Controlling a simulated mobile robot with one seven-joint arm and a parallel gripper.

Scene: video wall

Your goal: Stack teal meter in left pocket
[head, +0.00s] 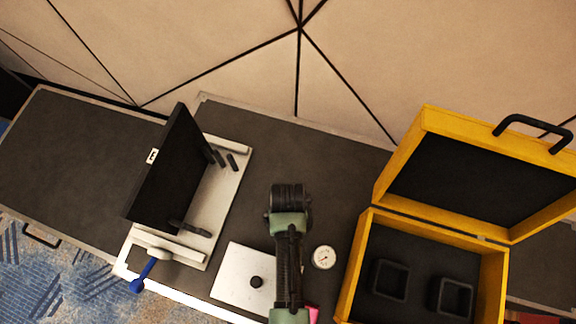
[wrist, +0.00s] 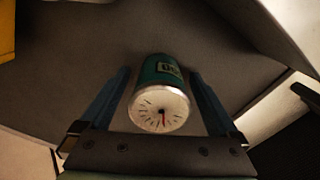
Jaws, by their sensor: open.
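The teal meter (wrist: 161,95) is a short teal cylinder with a white dial face and a dark label on its side. In the wrist view it lies between the two spread fingers of my gripper (wrist: 161,74), with a gap seen on each side. In the head view its round white dial (head: 324,257) faces up from the dark table, just right of my arm. My fingers are not clearly seen there. The open yellow case (head: 345,283) stands to the right. Its dark inside has two square-rimmed pockets, the left pocket (head: 390,281) and the right pocket (head: 452,297), both appearing empty.
A white plate with a black knob (head: 256,282) lies left of my arm. A tilted black panel (head: 165,175) stands on a pale base (head: 225,190) farther left, with a blue handle (head: 143,277) in front. The raised case lid (head: 455,185) stands at the back right.

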